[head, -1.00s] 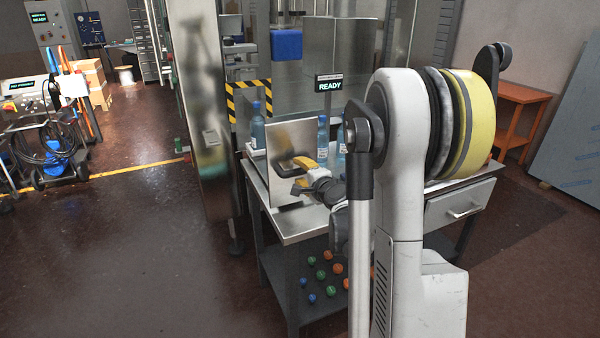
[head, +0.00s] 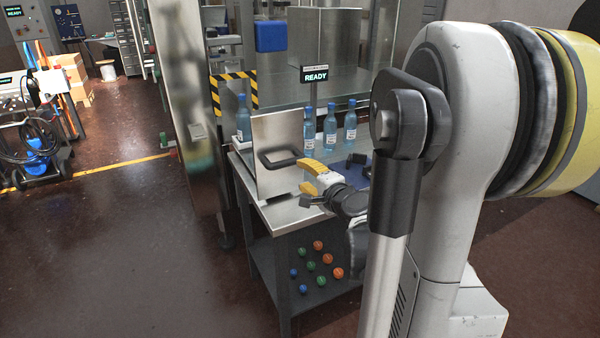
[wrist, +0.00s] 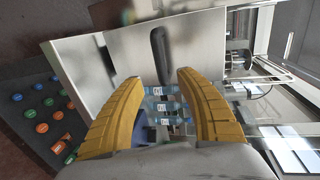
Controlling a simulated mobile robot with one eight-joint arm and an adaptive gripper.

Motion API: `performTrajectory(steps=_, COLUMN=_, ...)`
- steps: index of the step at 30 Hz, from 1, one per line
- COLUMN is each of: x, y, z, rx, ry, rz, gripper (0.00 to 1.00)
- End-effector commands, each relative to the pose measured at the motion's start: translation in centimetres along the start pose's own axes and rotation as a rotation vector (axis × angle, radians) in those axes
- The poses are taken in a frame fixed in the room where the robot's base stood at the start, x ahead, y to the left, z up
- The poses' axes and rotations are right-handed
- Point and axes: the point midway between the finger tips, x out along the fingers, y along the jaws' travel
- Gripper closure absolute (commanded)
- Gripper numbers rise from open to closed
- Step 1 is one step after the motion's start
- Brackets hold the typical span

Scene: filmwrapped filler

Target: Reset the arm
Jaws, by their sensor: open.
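My gripper (head: 310,184) has yellow fingers and is at the near side of the steel table, in front of an upright metal panel. In the wrist view my gripper (wrist: 157,78) is open and empty, with its two fingers spread wide. The panel (head: 272,178) has a black handle (head: 281,157). The handle also shows in the wrist view (wrist: 160,55), beyond the fingertips and apart from them. My white arm fills the right of the head view and hides part of the table.
Bottles (head: 330,127) stand behind the panel, and one bottle (head: 243,120) stands at its left. Coloured balls (head: 311,266) lie on the table's lower shelf. A metal column (head: 187,110) stands left of the table. The floor at left front (head: 110,260) is clear.

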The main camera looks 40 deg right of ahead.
Motion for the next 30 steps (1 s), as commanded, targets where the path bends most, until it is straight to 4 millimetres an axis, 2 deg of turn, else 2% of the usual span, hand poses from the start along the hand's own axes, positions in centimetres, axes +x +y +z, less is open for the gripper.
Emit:
performTrajectory(steps=15, x=0.0, y=0.0, z=0.0, rx=0.0, ry=0.0, rz=0.0, gripper=0.57)
performTrajectory(steps=18, x=0.0, y=-0.1, z=1.1, rx=-0.028, ry=-0.02, rz=0.013, gripper=0.57)
performTrajectory(steps=20, x=-0.2, y=-0.3, z=2.9, rx=-0.08, ry=-0.053, rz=0.036, gripper=0.57)
performTrajectory(steps=23, x=-1.1, y=-0.3, z=8.2, rx=-0.242, ry=-0.153, rz=0.101, gripper=0.57)
performTrajectory(steps=24, x=-1.9, y=-0.2, z=10.8, rx=-0.33, ry=-0.205, rz=0.133, gripper=0.57)
performTrajectory(steps=26, x=-3.6, y=0.3, z=14.6, rx=-0.478, ry=-0.288, rz=0.182, gripper=0.57)
performTrajectory(steps=27, x=-5.0, y=0.7, z=17.0, rx=-0.582, ry=-0.345, rz=0.213, gripper=0.57)
performTrajectory(steps=30, x=-9.0, y=2.2, z=21.6, rx=-0.841, ry=-0.477, rz=0.279, gripper=0.57)
